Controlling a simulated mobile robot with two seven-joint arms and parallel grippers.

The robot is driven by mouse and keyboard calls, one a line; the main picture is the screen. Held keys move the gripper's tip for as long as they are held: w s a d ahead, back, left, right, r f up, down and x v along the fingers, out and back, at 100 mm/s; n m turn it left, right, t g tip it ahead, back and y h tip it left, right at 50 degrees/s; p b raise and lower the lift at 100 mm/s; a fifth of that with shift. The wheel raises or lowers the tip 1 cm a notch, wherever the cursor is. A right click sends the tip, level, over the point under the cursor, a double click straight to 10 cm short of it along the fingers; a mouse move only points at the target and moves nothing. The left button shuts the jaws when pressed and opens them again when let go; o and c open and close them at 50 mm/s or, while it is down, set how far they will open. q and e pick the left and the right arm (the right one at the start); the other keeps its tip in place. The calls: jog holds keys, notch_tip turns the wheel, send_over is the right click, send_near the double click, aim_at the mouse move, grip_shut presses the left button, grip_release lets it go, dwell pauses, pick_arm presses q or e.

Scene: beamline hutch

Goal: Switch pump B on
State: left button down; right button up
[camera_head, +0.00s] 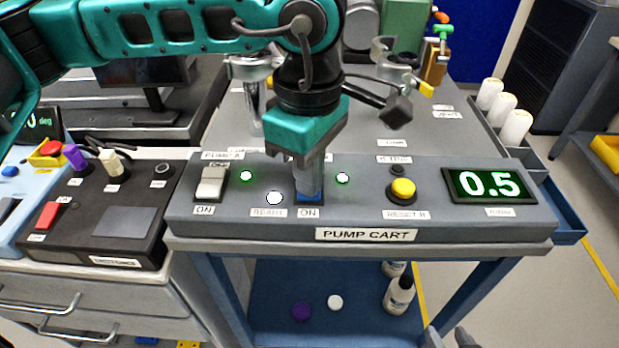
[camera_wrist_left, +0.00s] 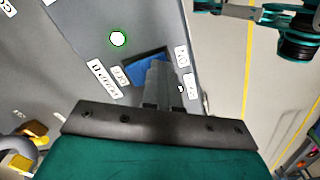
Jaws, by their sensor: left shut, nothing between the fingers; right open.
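Pump B's switch is a blue rocker (camera_head: 309,199) on the sloped pump cart panel, with an ON label below it. My left gripper (camera_head: 308,192) points down onto it, shut and empty. The fingertips cover most of the rocker and look in contact with it. In the left wrist view the blue rocker (camera_wrist_left: 147,68) shows beside the shut fingers (camera_wrist_left: 157,75). The lamp (camera_head: 343,178) right of the switch glows with a green rim. My right gripper (camera_head: 448,340) shows only its open fingertips at the bottom edge.
Pump A's pale rocker (camera_head: 211,183) and its green-lit lamp (camera_head: 246,175) are to the left. A white READY lamp (camera_head: 275,198) is close by. A yellow reset button (camera_head: 403,189) and a display (camera_head: 489,185) reading 0.5 are to the right.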

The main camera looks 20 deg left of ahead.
pick_arm(q)
jog(key=shift+r+p, duration=0.3)
jog(key=shift+r, duration=0.25)
jog(key=shift+r+p, duration=0.9)
jog(key=shift+r, duration=0.8)
notch_tip(320, 180, up, 2)
jog(key=shift+r+p, duration=0.2)
jog(key=shift+p, duration=0.35)
